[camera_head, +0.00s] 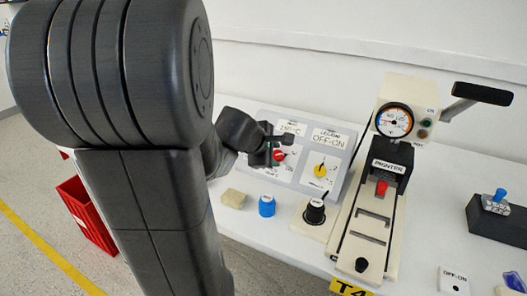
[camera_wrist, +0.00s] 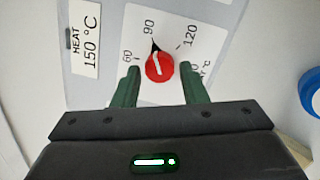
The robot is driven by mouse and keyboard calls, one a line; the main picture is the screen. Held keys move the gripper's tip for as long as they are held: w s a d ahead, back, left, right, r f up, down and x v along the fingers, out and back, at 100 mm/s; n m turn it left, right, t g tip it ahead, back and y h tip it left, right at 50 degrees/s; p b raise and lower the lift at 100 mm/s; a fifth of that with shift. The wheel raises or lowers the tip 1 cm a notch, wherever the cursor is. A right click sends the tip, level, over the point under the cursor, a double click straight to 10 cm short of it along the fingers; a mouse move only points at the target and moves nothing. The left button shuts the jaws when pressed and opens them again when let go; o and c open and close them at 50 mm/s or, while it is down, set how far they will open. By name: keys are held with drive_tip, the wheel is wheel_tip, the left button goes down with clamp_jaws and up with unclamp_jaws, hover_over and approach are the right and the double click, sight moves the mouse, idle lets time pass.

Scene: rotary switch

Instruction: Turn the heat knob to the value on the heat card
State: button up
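The red heat knob (camera_wrist: 160,68) sits on a white dial plate marked 60, 90 and 120. Its white line and black tip point close to the 90 mark. The heat card (camera_wrist: 85,45) reads "HEAT 150 °C". My gripper (camera_wrist: 161,72) is open, with one green finger on each side of the knob and a visible gap on both sides. The lower part of the dial is partly hidden by my gripper. In the head view my gripper (camera_head: 272,148) is at the panel, partly covering the red knob (camera_head: 280,156).
A yellow knob (camera_head: 320,170) under an "OFF-ON" card is right of the heat knob on the same panel. A blue knob (camera_head: 267,206), a beige block (camera_head: 235,199) and a black knob (camera_head: 315,211) stand in front. The printer press (camera_head: 382,180) stands right.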

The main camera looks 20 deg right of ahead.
drive_tip(key=shift+w+d+f, duration=0.2)
drive_tip(key=shift+d+f, duration=0.1)
drive_tip(key=shift+f, duration=0.05)
drive_tip(key=c, duration=0.7)
